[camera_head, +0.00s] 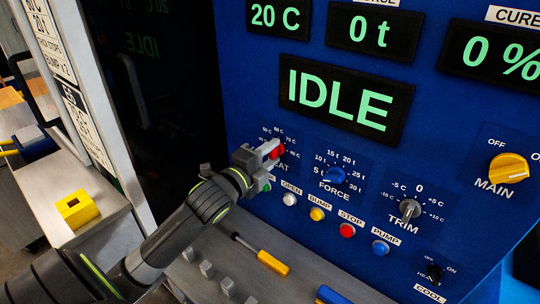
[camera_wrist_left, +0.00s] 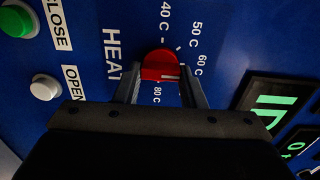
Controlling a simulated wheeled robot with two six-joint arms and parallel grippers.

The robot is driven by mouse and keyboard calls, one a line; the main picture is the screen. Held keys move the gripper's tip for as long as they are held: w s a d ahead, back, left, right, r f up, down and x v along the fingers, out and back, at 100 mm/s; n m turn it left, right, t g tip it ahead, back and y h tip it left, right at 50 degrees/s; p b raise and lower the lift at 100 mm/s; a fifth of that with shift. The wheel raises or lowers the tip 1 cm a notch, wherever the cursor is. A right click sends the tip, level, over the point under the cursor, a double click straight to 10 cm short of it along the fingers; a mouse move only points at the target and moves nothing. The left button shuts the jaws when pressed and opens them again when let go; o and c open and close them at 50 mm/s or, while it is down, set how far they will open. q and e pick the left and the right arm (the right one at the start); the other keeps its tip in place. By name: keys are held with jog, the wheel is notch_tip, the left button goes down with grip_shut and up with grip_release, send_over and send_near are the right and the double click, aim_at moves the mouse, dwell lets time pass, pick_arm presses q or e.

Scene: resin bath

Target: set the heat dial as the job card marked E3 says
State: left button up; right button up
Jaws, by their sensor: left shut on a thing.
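The heat dial (camera_head: 276,152) is a red knob on the blue panel, and it also shows in the left wrist view (camera_wrist_left: 160,64). My left gripper (camera_head: 268,153) is shut on it, a finger on either side. A white mark on the dial points towards the high-middle of the scale, near or just past 60 C; the exact reading is unclear. A finger hides part of the scale; 40, 50, 60 and 80 C show. Job cards (camera_head: 48,38) and (camera_head: 87,125) hang at the left on the post; I cannot make out which is marked E3. My right gripper is not in view.
The blue force dial (camera_head: 333,175), grey trim dial (camera_head: 409,209) and yellow main switch (camera_head: 508,168) sit right of the heat dial. Push buttons run below. The display (camera_head: 345,105) reads IDLE. A yellow-handled tool (camera_head: 272,263) lies on the ledge; a yellow block (camera_head: 77,210) stands left.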

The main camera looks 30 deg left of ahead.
pick_arm(q)
jog(key=o, duration=1)
jog(key=shift+s+f, duration=0.1)
jog(key=shift+s, duration=0.55)
jog(key=s+p, duration=0.1)
jog(key=s, duration=0.4)
jog(key=s+a+p, duration=0.1)
jog(key=s, duration=0.4)
jog(key=s+p, duration=0.1)
jog(key=s, duration=0.5)
jog(key=shift+a, duration=0.15)
jog(key=shift+s, duration=0.1)
